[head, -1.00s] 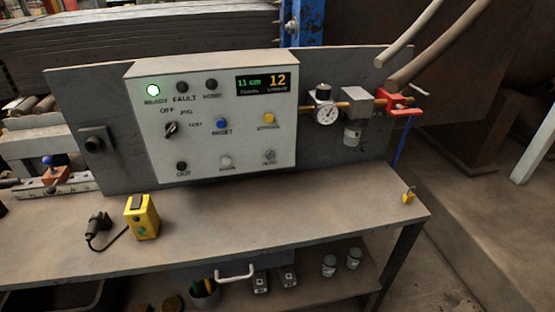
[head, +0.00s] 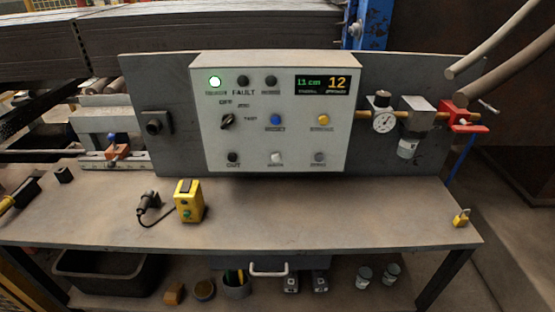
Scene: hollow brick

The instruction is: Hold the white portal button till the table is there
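The control box (head: 210,140) is a pale panel at the back of the workbench. A white button (head: 276,157) sits in the middle of its bottom row, between a black button (head: 233,157) and a grey button (head: 319,157). The label under it is too blurred to read. Neither of my grippers is in view, and nothing touches the panel.
A blue button (head: 275,119), a yellow button (head: 322,119) and a black selector knob (head: 227,121) are also on the panel. A yellow box (head: 189,202) with a green button stands on the bench (head: 330,215). A padlock (head: 461,218) lies at right.

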